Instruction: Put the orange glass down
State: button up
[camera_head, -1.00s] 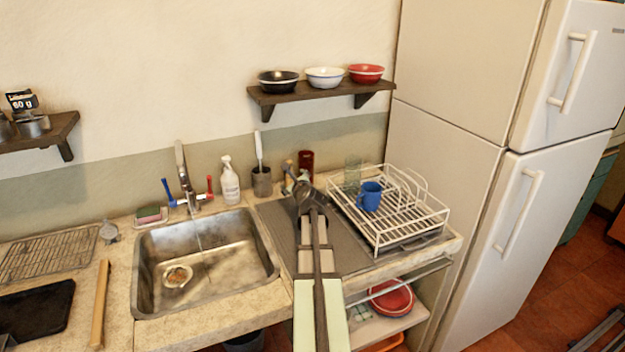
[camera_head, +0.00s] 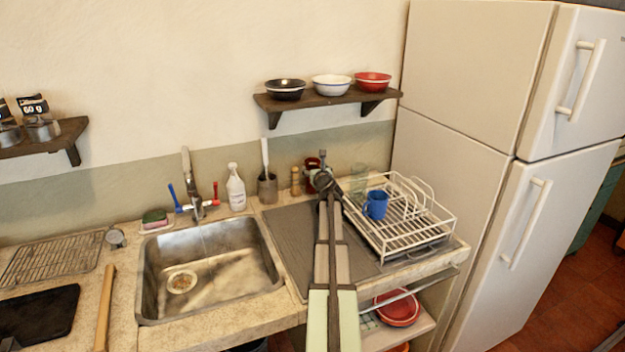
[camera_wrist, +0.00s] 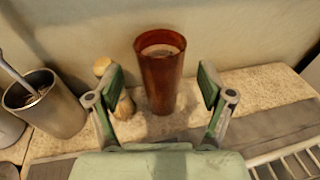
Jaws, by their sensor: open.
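The orange glass (camera_wrist: 160,82), a tall reddish-brown tumbler, stands upright on the counter by the wall in the wrist view. My gripper (camera_wrist: 160,88) is open, with one green-padded finger on each side of the glass in the picture and visible gaps to both. I cannot tell whether the glass is fully between the fingertips or a little beyond them. In the head view the glass (camera_head: 311,165) is partly hidden behind my gripper (camera_head: 322,178) at the back of the counter.
A metal utensil cup (camera_wrist: 52,108) and wooden shakers (camera_wrist: 124,103) stand left of the glass. A white dish rack (camera_head: 400,222) with a blue mug (camera_head: 375,205) is to the right. The sink (camera_head: 208,268) lies left; a bowl shelf (camera_head: 330,98) hangs above.

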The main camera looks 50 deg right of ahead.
aim_at(311, 162)
jog(key=shift+f+p+x, duration=0.1)
jog(key=shift+p+x, duration=0.15)
jog(key=shift+x, duration=1.5)
jog(key=shift+f+p+x, duration=0.15)
jog(key=shift+p+x, duration=0.05)
jog(key=shift+x, duration=1.55)
grip_shut()
